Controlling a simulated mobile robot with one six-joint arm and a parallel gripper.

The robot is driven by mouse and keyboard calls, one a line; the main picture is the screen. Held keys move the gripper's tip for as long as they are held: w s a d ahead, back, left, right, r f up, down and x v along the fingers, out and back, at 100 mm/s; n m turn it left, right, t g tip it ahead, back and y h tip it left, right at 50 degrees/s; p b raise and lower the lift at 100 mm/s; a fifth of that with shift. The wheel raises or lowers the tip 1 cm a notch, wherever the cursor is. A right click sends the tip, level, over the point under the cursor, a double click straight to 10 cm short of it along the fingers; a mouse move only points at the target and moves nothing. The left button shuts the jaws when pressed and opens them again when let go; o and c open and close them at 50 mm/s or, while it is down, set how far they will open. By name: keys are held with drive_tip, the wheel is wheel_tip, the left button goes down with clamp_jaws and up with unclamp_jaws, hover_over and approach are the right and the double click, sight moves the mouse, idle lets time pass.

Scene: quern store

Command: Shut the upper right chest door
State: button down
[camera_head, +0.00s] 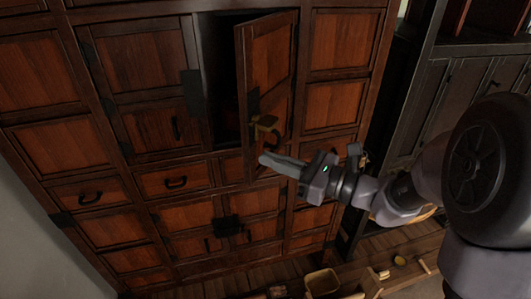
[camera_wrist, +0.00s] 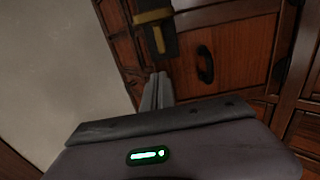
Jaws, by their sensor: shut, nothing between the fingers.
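The upper right chest door (camera_head: 270,75) is a brown panelled door with a dark frame. It stands swung open from the tall wooden chest (camera_head: 157,60), with a dark gap to its left. My gripper (camera_head: 268,160) is shut and empty, just below the latch and close to the door's lower edge. Its fingers also show in the wrist view (camera_wrist: 158,90). I cannot tell whether they touch the door.
Drawers with dark handles (camera_head: 176,182) lie below the door. A dark cabinet (camera_head: 440,90) stands to the right. A small wooden container (camera_head: 322,283) and a low wooden bench (camera_head: 400,272) are on the floor at lower right. A pale wall (camera_wrist: 70,60) fills the wrist view's left.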

sight(251, 154)
drive_tip(key=shift+x, duration=1.05)
drive_tip(key=shift+w+a, duration=0.25)
drive_tip(key=shift+a, duration=0.25)
drive_tip(key=w+d+x, duration=0.1)
drive_tip(key=w+x, duration=0.2)
drive_tip(key=x, duration=1.1)
drive_tip(key=shift+d, duration=0.3)
